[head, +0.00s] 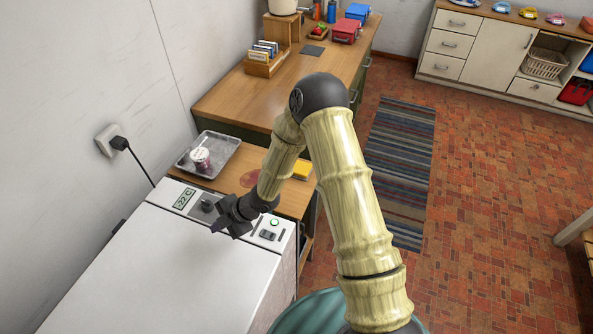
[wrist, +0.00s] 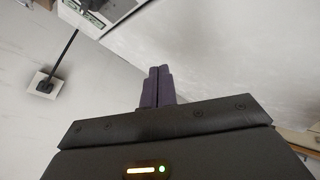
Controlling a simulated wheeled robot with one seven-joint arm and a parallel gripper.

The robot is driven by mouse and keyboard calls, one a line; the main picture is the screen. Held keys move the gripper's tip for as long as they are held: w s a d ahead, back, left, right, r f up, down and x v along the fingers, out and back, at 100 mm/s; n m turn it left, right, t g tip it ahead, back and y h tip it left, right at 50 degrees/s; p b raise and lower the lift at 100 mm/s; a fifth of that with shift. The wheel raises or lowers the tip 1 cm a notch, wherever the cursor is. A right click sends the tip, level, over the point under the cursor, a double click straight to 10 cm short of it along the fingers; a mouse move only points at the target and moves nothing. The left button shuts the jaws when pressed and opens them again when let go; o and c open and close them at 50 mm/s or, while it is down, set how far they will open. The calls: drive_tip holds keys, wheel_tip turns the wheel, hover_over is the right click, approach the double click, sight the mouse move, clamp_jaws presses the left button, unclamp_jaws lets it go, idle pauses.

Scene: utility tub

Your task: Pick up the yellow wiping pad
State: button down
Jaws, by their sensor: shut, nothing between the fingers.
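The yellow wiping pad (head: 302,169) lies on a wooden surface behind my arm in the head view, partly hidden by my forearm. My gripper (head: 226,226) is above the front of the white appliance, nearer the camera and to the left of the pad, apart from it. In the wrist view my gripper (wrist: 157,86) shows its two dark fingers side by side, shut and empty. The pad does not show in the wrist view.
The white appliance (head: 170,270) with a display and knobs stands below my gripper. A wooden counter (head: 240,98) stands beyond. A wall socket (head: 108,138) with a plugged cord is at left.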

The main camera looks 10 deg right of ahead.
idle(0.3)
drive_tip(key=d+r+m+t+h, duration=0.1)
drive_tip(key=d+r+m+h, duration=0.4)
drive_tip(key=d, duration=0.4)
drive_tip(key=d+r+m+t+h, duration=0.1)
drive_tip(key=d+r+m+h, duration=0.1)
drive_tip(key=d+r+m, duration=0.6)
drive_tip(key=s+d+r+m+h, duration=0.1)
drive_tip(key=s+d+r+m, duration=0.2)
drive_tip(key=s+d+m, duration=0.2)
drive_tip(key=s+d+r+m+g+h, duration=0.1)
drive_tip(key=s+d+r+m, duration=0.3)
drive_tip(key=s+d+m, duration=0.2)
drive_tip(key=shift+s+r+m, duration=0.25)
drive_tip(key=shift+s+m, duration=0.15)
drive_tip(key=shift+s, duration=0.4)
